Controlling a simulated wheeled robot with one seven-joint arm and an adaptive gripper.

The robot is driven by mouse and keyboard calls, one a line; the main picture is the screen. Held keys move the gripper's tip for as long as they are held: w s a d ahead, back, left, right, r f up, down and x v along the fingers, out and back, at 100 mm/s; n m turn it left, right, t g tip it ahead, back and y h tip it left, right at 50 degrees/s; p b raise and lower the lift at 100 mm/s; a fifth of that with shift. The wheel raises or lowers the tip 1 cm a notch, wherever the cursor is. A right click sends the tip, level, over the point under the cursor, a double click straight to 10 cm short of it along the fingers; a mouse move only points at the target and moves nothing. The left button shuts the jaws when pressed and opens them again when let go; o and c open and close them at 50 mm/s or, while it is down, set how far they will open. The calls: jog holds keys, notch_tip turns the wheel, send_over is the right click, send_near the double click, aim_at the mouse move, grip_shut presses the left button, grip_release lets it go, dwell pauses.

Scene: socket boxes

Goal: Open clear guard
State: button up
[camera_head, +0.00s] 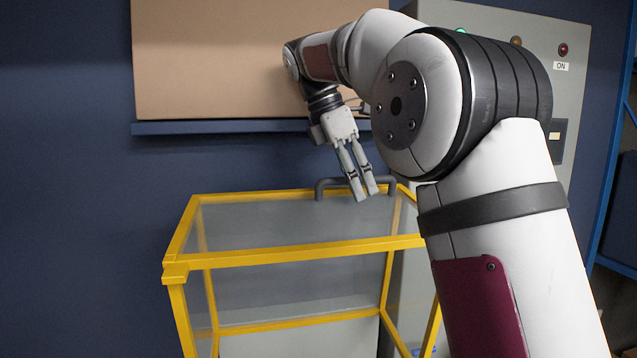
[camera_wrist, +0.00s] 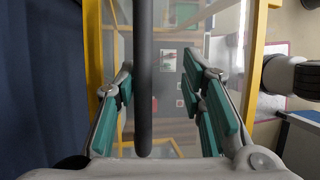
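The clear guard (camera_head: 290,253) is a box of see-through panels in a yellow frame, low in the middle of the head view. Its lid looks closed. A dark grey bar handle (camera_head: 328,183) stands on the lid's far edge. My gripper (camera_head: 367,196) points down at the handle's right part. In the wrist view the handle (camera_wrist: 143,80) runs upright between the two teal-padded fingers of my gripper (camera_wrist: 158,65). A gap shows on both sides of it, wider on the right. The fingers are open. Part of the handle is hidden behind the fingers in the head view.
A large brown board (camera_head: 215,60) on a blue ledge (camera_head: 225,127) is behind the guard. A grey cabinet (camera_head: 490,18) with coloured lamps stands at the back right. My own arm hides the guard's right side. The space left of the guard is clear.

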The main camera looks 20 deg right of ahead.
send_near(301, 203)
jog(key=x, duration=0.5)
jog(key=shift+d+f, duration=0.15)
